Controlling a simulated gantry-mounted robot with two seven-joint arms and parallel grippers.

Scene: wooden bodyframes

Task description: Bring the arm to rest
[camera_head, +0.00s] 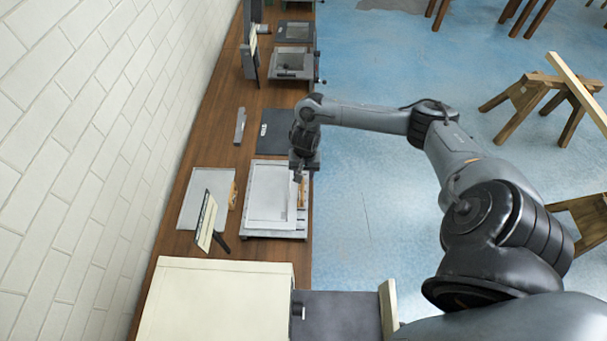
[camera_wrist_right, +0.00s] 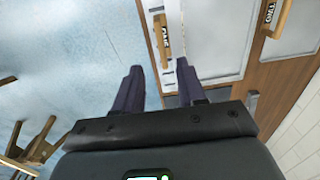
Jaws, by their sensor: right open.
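My right arm reaches in from the right in the head view. Its gripper (camera_head: 299,174) is over the right edge of a pale panel (camera_head: 268,192) on the bench. In the right wrist view the two dark fingers (camera_wrist_right: 159,82) are spread apart with nothing between them. A yellow-orange labelled piece (camera_wrist_right: 163,35) lies beyond the fingertips on a white strip, apart from them. It also shows beside the gripper in the head view (camera_head: 303,192). My left gripper is not in view.
The wooden bench (camera_head: 222,135) runs along a white brick wall (camera_head: 70,120). A grey plate (camera_head: 195,207), a tilted card (camera_head: 206,222) and a cream box (camera_head: 215,300) are nearby. Blue floor (camera_head: 370,210) is open to the right, with wooden trestles (camera_head: 530,95) farther off.

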